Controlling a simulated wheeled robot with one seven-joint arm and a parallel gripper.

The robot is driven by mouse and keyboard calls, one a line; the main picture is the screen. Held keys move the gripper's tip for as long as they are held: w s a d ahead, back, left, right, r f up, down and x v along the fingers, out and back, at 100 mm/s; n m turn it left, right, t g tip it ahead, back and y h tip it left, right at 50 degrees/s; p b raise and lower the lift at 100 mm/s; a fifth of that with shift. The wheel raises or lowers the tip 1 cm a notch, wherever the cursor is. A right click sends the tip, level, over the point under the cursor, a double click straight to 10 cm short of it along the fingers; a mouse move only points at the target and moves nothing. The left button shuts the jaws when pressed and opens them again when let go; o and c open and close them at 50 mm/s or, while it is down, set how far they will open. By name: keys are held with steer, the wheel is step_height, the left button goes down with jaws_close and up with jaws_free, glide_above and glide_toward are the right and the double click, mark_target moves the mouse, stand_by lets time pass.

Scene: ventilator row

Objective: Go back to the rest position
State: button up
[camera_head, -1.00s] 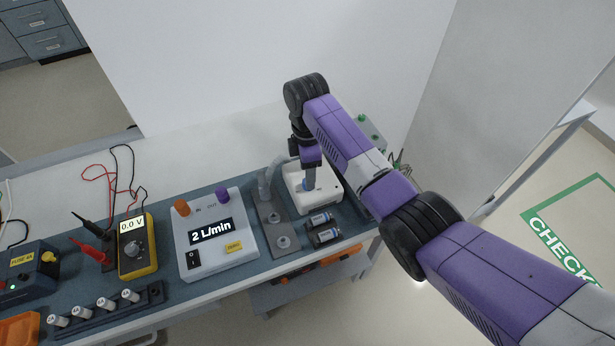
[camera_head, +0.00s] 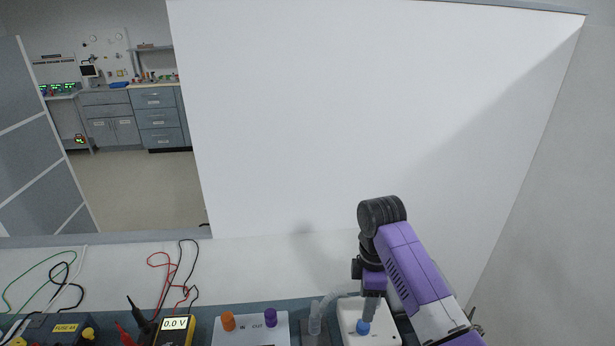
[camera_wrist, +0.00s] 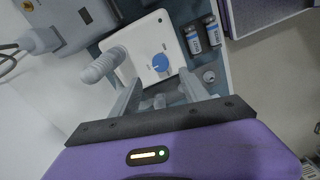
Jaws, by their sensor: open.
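My gripper (camera_head: 369,308) points down above a white box (camera_head: 388,336) at the lower right of the head view. In the wrist view my gripper (camera_wrist: 160,80) is open, its two grey fingers apart with nothing held between them. The white box (camera_wrist: 143,42) has a blue knob (camera_wrist: 160,62), which shows just beyond the fingertips. In the head view the blue knob (camera_head: 363,327) is close beside the fingers. I cannot tell whether they touch it.
Batteries (camera_wrist: 203,35) lie beside the white box. A white wall panel (camera_head: 350,110) rises behind the bench.

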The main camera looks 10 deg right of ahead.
steer(key=w+a+r+m+t+y, duration=0.1)
steer(key=w+a+r+m+t, duration=0.15)
steer(key=w+t, duration=0.2)
steer(key=w+a+r+m+t+y, duration=0.1)
steer(key=w+a+m+t, duration=0.1)
steer(key=w+m+t, duration=0.3)
steer(key=s+d+r+m+t, duration=0.1)
steer(key=s+m+t, duration=0.1)
steer(key=s, duration=1.6)
steer(key=s+d+r+m+t+h+b, duration=0.1)
steer(key=s+d+m, duration=0.1)
steer(key=s, duration=1.6)
steer(key=s+d+r+m+t+h, duration=0.1)
steer(key=s+m, duration=0.3)
steer(key=s, duration=1.4)
steer(key=shift+d+r+t+b, duration=0.35)
steer(key=shift+r+t, duration=0.1)
steer(key=shift+t, duration=0.4)
